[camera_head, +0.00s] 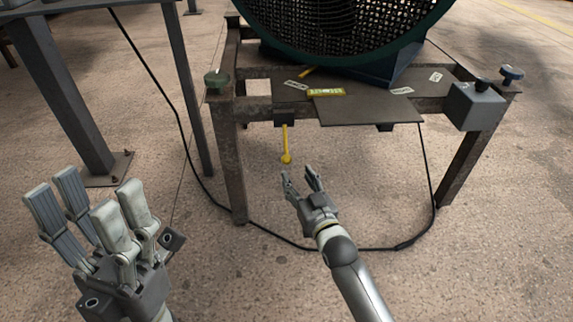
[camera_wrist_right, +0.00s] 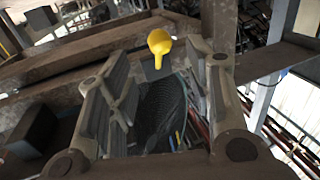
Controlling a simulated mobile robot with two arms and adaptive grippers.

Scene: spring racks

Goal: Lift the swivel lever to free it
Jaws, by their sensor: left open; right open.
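The swivel lever (camera_head: 286,146) is a thin yellow rod with a round knob at its end. It hangs straight down from a dark bracket under the front edge of the metal stand. In the right wrist view its yellow knob (camera_wrist_right: 160,43) shows beyond the fingers, near the middle of the gap. My right gripper (camera_head: 302,176) is open and empty, just below and slightly right of the knob, apart from it. Its fingers (camera_wrist_right: 155,95) stand on both sides of the wrist view. My left gripper (camera_head: 95,205) is open and empty at the lower left, far from the lever.
The rusty metal stand (camera_head: 228,160) carries a large round fan (camera_head: 340,25) and a plate with labels. A grey box (camera_head: 474,106) with a knob is at its right corner. A black cable (camera_head: 300,246) loops on the floor. A dark steel post (camera_head: 62,90) stands at left.

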